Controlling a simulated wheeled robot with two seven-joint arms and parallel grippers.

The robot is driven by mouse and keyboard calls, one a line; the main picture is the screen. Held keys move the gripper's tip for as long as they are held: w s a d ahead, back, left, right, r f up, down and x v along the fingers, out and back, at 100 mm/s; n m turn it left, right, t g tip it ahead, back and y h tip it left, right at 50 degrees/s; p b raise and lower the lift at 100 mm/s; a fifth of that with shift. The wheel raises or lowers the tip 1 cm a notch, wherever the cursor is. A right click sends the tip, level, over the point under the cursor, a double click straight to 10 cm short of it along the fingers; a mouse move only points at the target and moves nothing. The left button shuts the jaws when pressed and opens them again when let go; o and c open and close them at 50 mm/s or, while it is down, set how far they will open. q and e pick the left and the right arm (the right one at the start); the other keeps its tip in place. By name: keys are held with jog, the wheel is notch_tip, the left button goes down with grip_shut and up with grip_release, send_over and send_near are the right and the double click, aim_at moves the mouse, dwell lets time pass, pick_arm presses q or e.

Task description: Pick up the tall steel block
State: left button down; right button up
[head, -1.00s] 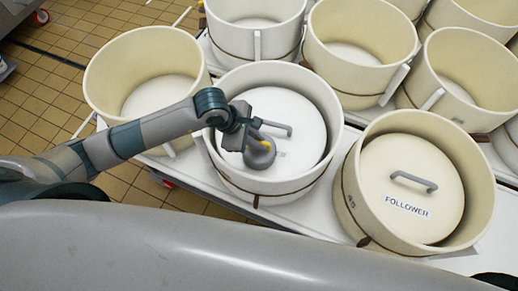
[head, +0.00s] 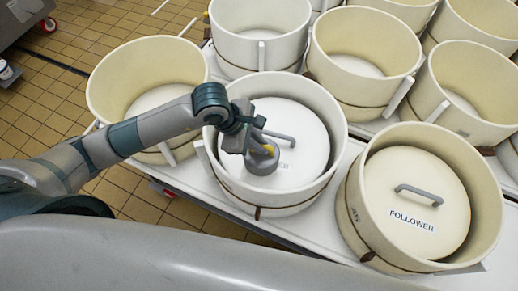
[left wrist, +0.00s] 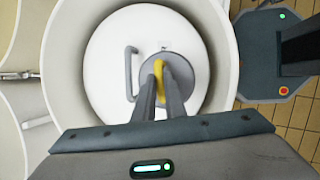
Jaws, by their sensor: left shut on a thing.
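My left gripper (head: 261,149) is inside the middle white vat (head: 330,115), over its pale lid. It is shut on a grey, round steel piece with a yellow grip (head: 262,165). This piece also shows in the left wrist view (left wrist: 165,56), between and beyond the fingers, with its yellow grip at the fingertips. It looks cylindrical, and no other steel block shows. I cannot tell whether it touches the lid. The lid's bar handle (left wrist: 130,72) is close to the left of the piece in the wrist view. My right gripper is not in view.
A cream vat with a lid marked FOLLOWER (head: 418,215) stands at the right. An open cream vat (head: 100,85) stands at the left, and several more stand behind. The vat's raised wall surrounds my gripper. Tiled floor (head: 60,110) shows at the left.

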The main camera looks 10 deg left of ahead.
pick_arm(q)
notch_tip(320, 180, up, 6)
jog(key=shift+b, duration=0.7)
jog(key=shift+r, duration=0.1)
